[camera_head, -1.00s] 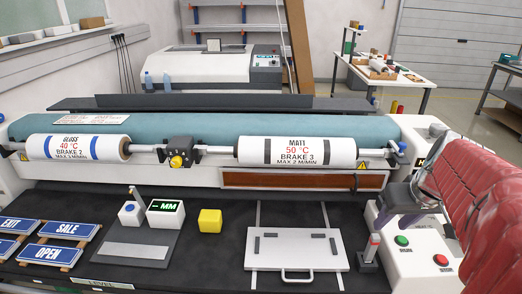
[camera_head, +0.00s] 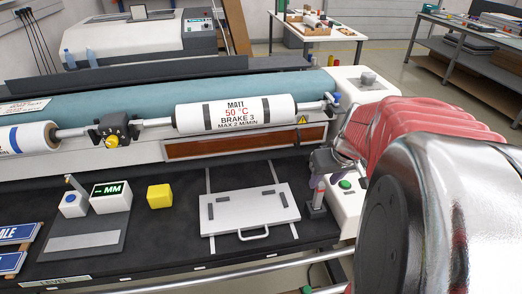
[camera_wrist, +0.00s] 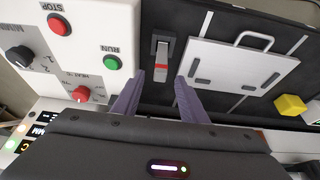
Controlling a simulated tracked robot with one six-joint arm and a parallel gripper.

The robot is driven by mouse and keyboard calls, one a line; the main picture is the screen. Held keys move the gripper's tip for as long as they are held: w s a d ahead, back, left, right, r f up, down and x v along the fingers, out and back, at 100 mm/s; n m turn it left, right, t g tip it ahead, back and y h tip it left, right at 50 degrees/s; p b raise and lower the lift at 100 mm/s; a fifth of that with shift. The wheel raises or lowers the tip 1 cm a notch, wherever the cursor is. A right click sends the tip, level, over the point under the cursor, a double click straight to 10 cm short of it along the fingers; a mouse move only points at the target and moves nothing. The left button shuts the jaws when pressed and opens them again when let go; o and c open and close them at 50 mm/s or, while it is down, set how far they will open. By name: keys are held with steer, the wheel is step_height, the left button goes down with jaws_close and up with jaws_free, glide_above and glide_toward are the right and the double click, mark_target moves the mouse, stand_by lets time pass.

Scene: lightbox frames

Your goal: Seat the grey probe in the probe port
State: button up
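The grey probe (camera_head: 319,193), with a red band, stands upright in a small black holder (camera_head: 315,210) to the right of the white plate. In the wrist view, the probe (camera_wrist: 162,58) and its black holder (camera_wrist: 160,41) lie ahead of the gap between my fingers. My gripper (camera_wrist: 157,88) is open and empty, with two purple-grey fingers apart. In the head view, my gripper (camera_head: 325,163) is close above the probe, partly hidden by my arm. I cannot make out which feature is the probe port.
The white plate (camera_head: 250,206) with a handle lies left of the probe. A control panel (camera_wrist: 83,45) with knobs and red and green buttons stands on the other side. A yellow cube (camera_head: 159,196) and an MM display block (camera_head: 110,197) are farther left. The roller (camera_head: 236,113) runs behind.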

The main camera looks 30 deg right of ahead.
mark_target(321, 183)
steer(key=shift+x, duration=2.3)
steer(key=shift+w, duration=0.1)
jaws_close()
steer(key=shift+r, duration=0.1)
